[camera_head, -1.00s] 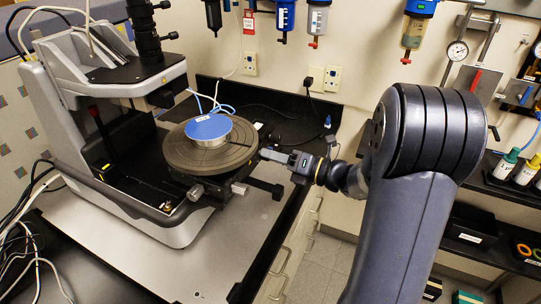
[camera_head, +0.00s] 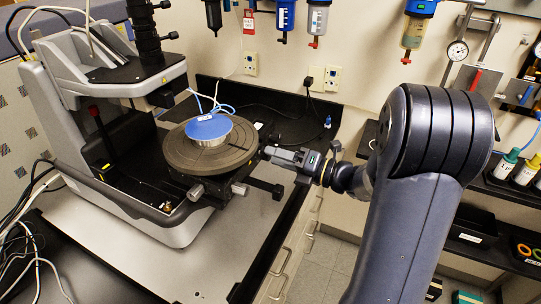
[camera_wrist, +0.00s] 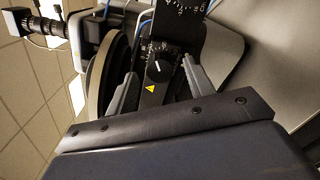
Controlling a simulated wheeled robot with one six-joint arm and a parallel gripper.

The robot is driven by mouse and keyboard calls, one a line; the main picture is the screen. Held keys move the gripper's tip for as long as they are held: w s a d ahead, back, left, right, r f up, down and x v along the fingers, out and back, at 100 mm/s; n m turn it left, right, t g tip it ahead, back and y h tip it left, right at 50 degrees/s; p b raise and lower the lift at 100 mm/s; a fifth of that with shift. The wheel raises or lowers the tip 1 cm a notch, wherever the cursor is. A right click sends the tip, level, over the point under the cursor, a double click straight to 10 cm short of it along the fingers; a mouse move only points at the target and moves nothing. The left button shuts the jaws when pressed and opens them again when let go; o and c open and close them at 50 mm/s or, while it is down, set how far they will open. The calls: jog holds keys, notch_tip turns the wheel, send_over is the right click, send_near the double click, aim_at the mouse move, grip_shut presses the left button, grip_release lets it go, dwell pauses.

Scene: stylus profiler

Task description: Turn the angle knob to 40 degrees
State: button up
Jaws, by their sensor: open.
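A small dark round knob (camera_wrist: 158,68) with a light pointer line and white scale marks around it shows in the wrist view, on a black panel above a yellow warning triangle (camera_wrist: 151,89). The scale's numbers are too small to read. My gripper (camera_wrist: 161,70) is open, its two grey fingers one on each side of the knob in this view. I cannot tell whether either finger touches it. In the head view my gripper (camera_head: 268,152) is at the right side of the profiler's round stage (camera_head: 232,155); the knob cannot be made out there.
The profiler (camera_head: 50,110) stands on a grey bench plate, with a blue-topped disc (camera_head: 208,127) on its stage. Part of a second white-marked scale (camera_wrist: 186,6) shows at the top of the wrist view. A black adjuster (camera_head: 266,187) sticks out below my gripper.

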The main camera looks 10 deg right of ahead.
jog(key=v, duration=0.6)
jog(key=shift+s+d, duration=0.25)
jog(key=b+v, duration=0.2)
jog(key=v, duration=0.8)
jog(key=shift+s+d, duration=0.2)
jog(key=shift+d, duration=0.2)
jog(key=p+x, duration=0.2)
jog(key=x, duration=1)
jog(key=shift+w+a, duration=0.25)
jog(key=shift+a, duration=0.05)
